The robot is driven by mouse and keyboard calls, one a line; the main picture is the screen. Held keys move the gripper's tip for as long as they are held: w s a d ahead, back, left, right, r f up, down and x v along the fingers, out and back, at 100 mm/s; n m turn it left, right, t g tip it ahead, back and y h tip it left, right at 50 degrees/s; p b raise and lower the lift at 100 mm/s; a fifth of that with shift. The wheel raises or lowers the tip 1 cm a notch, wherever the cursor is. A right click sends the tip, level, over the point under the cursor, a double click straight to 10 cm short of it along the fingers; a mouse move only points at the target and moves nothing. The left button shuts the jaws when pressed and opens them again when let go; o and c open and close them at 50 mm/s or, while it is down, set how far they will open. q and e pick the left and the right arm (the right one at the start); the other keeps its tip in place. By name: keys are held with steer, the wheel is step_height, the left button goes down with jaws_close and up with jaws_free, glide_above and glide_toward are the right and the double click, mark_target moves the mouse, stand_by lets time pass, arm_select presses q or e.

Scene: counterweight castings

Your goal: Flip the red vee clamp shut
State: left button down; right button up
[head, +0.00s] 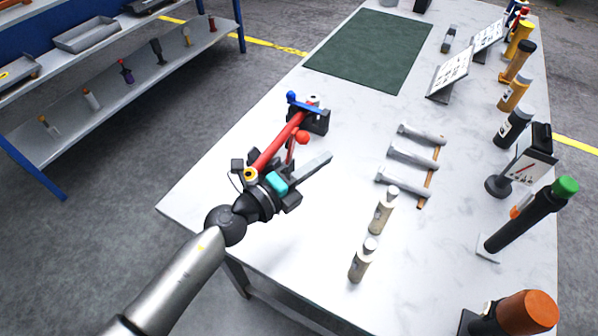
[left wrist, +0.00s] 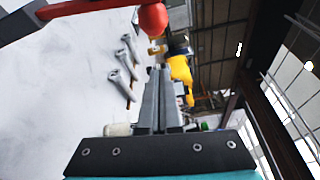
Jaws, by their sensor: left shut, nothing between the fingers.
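The red vee clamp (head: 277,146) is at the left edge of the white table in the head view. Its long red bar runs between a dark block at the far end and dark parts near my wrist. A red ball knob (head: 302,137) stands beside the bar; it also shows at the top of the left wrist view (left wrist: 152,19). A blue-knobbed lever (head: 292,97) is at the far block. My left gripper (head: 326,158) is shut and empty, just right of the clamp, fingers apart from the knob. My wrist partly hides the clamp's near end. My right gripper is out of view.
Several grey-headed hammers (head: 408,157) lie right of my gripper. Two pale cylinders (head: 381,214) stand nearer the front. A green mat (head: 370,48) lies at the back. Bottles and stands line the right edge. Bare table lies between clamp and hammers.

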arm_select(q)
steer(key=w+a, duration=0.2)
steer(key=shift+w+a+r+b, duration=0.3)
steer(key=shift+a+b, duration=0.05)
steer(key=shift+a, duration=0.1)
